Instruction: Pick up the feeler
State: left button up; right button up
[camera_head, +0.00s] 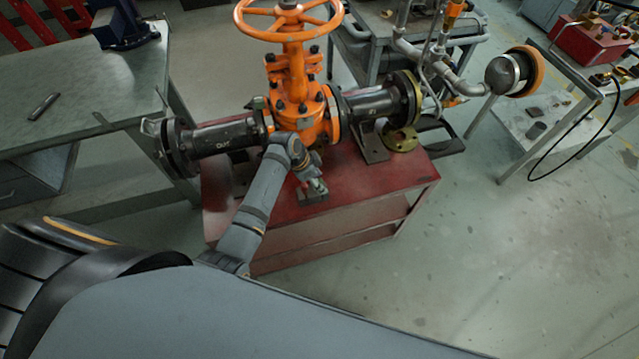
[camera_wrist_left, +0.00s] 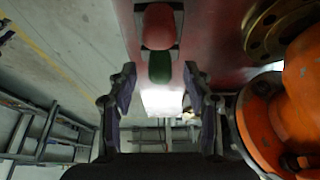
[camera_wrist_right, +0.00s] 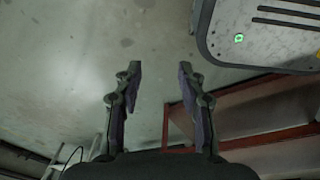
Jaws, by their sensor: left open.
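A small piece with a red rounded part (camera_wrist_left: 160,25) and a green part (camera_wrist_left: 160,66) sits in a small dark holder on the red cart. I cannot tell whether it is the feeler. In the head view the holder (camera_head: 313,197) is by the cart's front edge, partly hidden by my left gripper (camera_head: 313,180). In the left wrist view the left gripper (camera_wrist_left: 160,75) is open, its fingers on either side of the line to the green part, with nothing visibly gripped. My right gripper (camera_wrist_right: 160,66) is open and empty over the floor.
The orange gate valve (camera_head: 298,105) with its handwheel and dark pipes stands on the red cart (camera_head: 375,195), close behind my left arm. A brass flange (camera_head: 401,138) lies at the cart's right. A grey table (camera_head: 75,85) at left holds a small dark item (camera_head: 43,106).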

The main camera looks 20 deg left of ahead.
pick_arm(q)
jog(key=shift+w+d+f, duration=0.15)
jog(key=shift+f, duration=0.3)
jog(key=c, duration=0.8)
grip_shut()
pick_arm(e)
jog(key=shift+s+d, duration=0.25)
jog(key=shift+s, duration=0.5)
pick_arm(q)
notch_tip(320, 180, up, 10)
jog(key=shift+r, duration=0.1)
pick_arm(e)
jog(key=shift+s+a+f, duration=0.2)
